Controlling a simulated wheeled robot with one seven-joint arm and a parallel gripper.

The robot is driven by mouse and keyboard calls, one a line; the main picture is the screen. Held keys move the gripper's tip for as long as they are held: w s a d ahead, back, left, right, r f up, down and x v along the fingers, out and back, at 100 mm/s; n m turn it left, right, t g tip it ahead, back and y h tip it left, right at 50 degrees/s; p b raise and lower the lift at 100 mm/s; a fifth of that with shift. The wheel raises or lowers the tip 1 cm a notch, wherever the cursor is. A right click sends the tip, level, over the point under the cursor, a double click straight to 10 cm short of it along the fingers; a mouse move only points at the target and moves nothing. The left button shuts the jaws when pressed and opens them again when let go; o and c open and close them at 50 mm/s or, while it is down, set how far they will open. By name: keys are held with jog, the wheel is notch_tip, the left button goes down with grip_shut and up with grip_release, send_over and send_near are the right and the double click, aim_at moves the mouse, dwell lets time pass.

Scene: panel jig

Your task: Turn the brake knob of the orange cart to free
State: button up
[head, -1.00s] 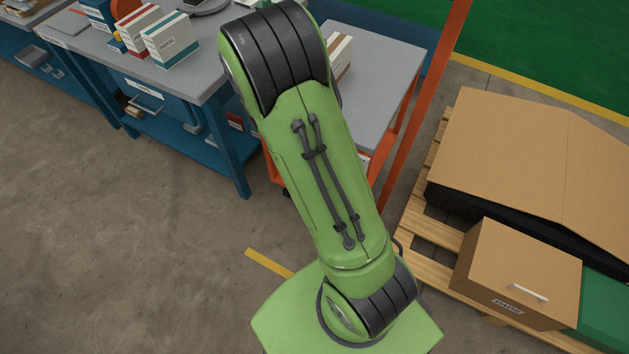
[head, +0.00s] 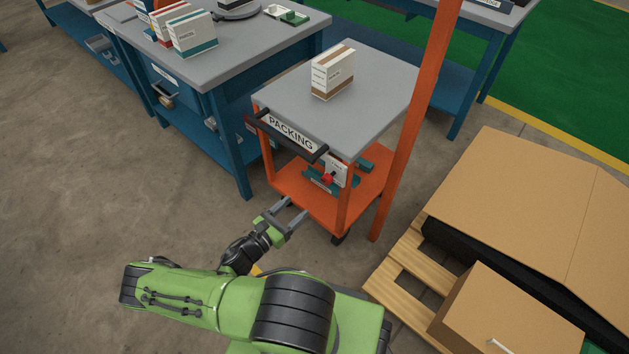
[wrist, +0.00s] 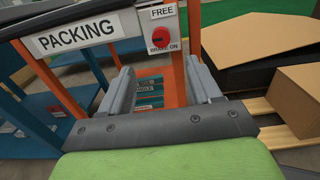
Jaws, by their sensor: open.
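The orange cart (head: 291,197) has a grey top, a black handle and a PACKING sign (head: 290,133). Its brake knob (head: 327,179) is small and red, on a light plate at the cart's near right corner. In the wrist view the red knob (wrist: 160,37) sits on the plate between a FREE label (wrist: 162,12) above and a BRAKE ON label below. Which label it points at is too small to tell. My gripper (head: 292,214) is open and empty, low in front of the cart and apart from the knob. In the wrist view its fingers (wrist: 160,88) stand below the knob.
A white and brown box (head: 333,72) stands on the cart top. An orange post (head: 416,120) rises at the cart's right. A pallet (head: 408,262) with cartons is further right. A blue workbench (head: 232,130) stands at the left. Open floor lies in front of the cart.

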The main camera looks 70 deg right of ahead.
aim_at(325, 181)
jog(key=b+x, duration=0.2)
jog(key=x, duration=1.3)
jog(key=shift+s+d+b, duration=0.15)
jog(key=shift+s+b, duration=0.05)
jog(key=shift+b, duration=0.1)
jog(key=c, duration=1)
